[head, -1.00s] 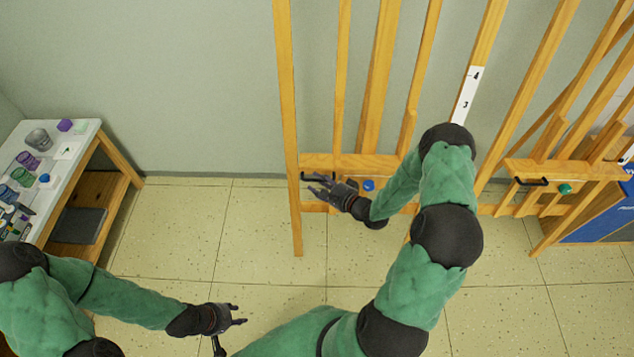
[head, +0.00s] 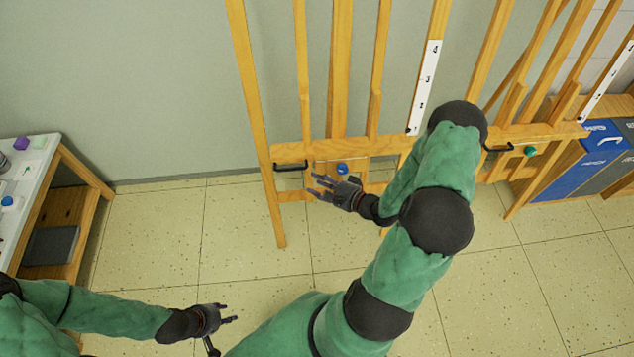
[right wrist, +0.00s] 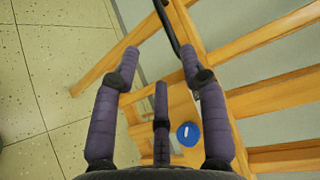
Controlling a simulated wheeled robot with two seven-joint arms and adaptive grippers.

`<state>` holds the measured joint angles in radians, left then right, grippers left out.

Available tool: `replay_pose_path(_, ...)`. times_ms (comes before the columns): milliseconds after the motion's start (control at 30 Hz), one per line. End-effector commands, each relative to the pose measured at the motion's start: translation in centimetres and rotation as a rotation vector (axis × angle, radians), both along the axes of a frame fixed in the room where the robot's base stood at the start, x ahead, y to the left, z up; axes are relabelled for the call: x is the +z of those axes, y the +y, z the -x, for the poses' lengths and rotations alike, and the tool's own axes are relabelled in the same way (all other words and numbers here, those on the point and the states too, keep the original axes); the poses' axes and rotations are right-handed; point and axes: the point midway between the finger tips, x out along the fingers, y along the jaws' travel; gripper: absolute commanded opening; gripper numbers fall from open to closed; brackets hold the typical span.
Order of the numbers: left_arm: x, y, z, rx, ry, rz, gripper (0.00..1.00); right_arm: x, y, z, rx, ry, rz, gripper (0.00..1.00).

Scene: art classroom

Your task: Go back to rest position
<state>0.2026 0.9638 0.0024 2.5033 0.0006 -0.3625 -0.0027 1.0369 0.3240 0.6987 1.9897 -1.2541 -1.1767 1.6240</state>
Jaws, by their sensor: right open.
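My right gripper (head: 326,186) is in front of the lower rail of the nearest wooden easel (head: 355,148). Its fingers are spread and hold nothing. In the right wrist view the open fingers (right wrist: 160,80) show with the easel's wood, a dark handle (right wrist: 168,25) and a blue knob (right wrist: 188,134) beyond them. The blue knob also shows in the head view (head: 342,168), just above the gripper, and the black handle (head: 291,166) is to its left. My left gripper (head: 226,325) is low over the floor at the bottom left, with its fingers apart and nothing between them.
A second easel with a green knob (head: 530,151) stands to the right. Blue and grey bins (head: 590,155) are beyond it. A white-topped table (head: 40,180) with small items stands at the left. The tiled floor (head: 150,235) between is clear.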

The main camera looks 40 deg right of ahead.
Motion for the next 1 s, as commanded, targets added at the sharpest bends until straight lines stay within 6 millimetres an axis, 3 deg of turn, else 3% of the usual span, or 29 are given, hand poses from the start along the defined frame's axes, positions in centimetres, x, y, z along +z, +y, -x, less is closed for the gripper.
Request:
replay_pose_path(333, 0.0, 0.0, 0.0, 0.0, 0.0, 0.0, 0.4, -0.2, 0.2, -0.2, 0.002, 0.004, 0.007, 0.44)
replay_pose_path(467, 0.0, 0.0, 0.0, 0.0, 0.0, 0.0, 0.4, -1.5, 1.7, -1.2, 0.03, 0.044, 0.082, 0.44)
replay_pose_path(633, 0.0, 0.0, 0.0, 0.0, 0.0, 0.0, 0.4, -5.4, 6.5, -2.5, 0.159, 0.177, 0.301, 0.44)
replay_pose_path(767, 0.0, 0.0, 0.0, 0.0, 0.0, 0.0, 0.4, -8.5, 11.2, -1.6, 0.334, 0.296, 0.48, 0.44)
replay_pose_path(867, 0.0, 0.0, 0.0, 0.0, 0.0, 0.0, 0.4, -10.5, 14.9, 0.2, 0.506, 0.377, 0.605, 0.44)
replay_pose_path(1000, 0.0, 0.0, 0.0, 0.0, 0.0, 0.0, 0.4, -12.5, 19.7, 4.2, 0.782, 0.468, 0.745, 0.44)
